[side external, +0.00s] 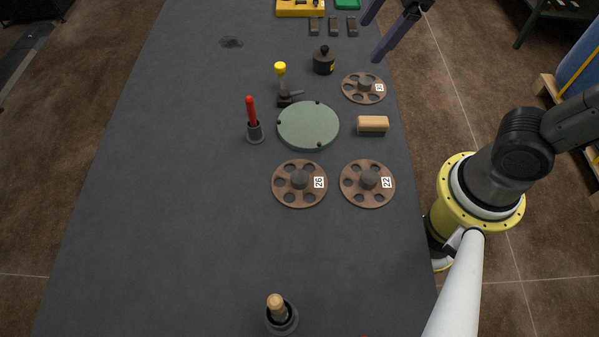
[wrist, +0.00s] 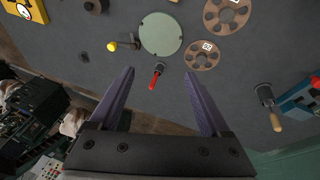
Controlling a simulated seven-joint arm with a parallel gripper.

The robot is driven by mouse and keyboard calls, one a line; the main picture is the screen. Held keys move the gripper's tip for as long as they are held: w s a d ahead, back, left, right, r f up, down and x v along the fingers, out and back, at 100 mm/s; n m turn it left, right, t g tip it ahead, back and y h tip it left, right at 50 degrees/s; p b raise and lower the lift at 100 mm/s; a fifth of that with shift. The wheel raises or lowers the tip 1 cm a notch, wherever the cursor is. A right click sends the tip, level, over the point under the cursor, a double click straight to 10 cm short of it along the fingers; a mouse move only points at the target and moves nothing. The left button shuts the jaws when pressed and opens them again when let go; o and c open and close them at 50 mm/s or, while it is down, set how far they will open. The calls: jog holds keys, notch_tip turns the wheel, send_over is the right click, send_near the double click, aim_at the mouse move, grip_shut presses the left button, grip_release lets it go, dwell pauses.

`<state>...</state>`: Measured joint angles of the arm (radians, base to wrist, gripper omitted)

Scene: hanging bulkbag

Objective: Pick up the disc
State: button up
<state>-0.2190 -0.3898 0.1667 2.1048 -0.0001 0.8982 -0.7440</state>
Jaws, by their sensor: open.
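A flat green disc (side external: 308,126) with small dark spots near its rim lies on the dark table; it also shows in the wrist view (wrist: 160,33). Three brown discs with holes and grey hubs lie near it: one labelled 26 (side external: 299,172), one labelled 22 (side external: 366,172) and a smaller one (side external: 363,77) whose label is hard to read. Two brown discs show in the wrist view, one at the top (wrist: 225,13) and one lower (wrist: 202,58). My gripper (side external: 371,38) is open and empty, above the table's far right part, apart from every disc.
A red-handled tool (side external: 252,112) and a yellow-knobbed tool (side external: 281,75) stand beside the green disc. A dark weight (side external: 323,62) and a wooden-topped block (side external: 373,124) are nearby. A wooden-handled tool (side external: 278,302) stands at the front. The table's left side is mostly clear.

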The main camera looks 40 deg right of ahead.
jog(key=w+a+f+n+g, duration=0.3)
jog(key=w+a+f+n, duration=0.15)
jog(key=a+f, duration=0.4)
jog(key=n+g+h, duration=0.1)
jog(key=n, duration=0.2)
send_over(299, 176)
jog(key=shift+m, duration=0.25)
jog(key=f, duration=1.3)
jog(key=shift+w, duration=0.25)
jog(key=shift+s+f, duration=0.15)
jog(key=shift+f, duration=1.15)
jog(key=shift+s+f, duration=0.15)
jog(key=shift+f, duration=1.15)
grip_shut()
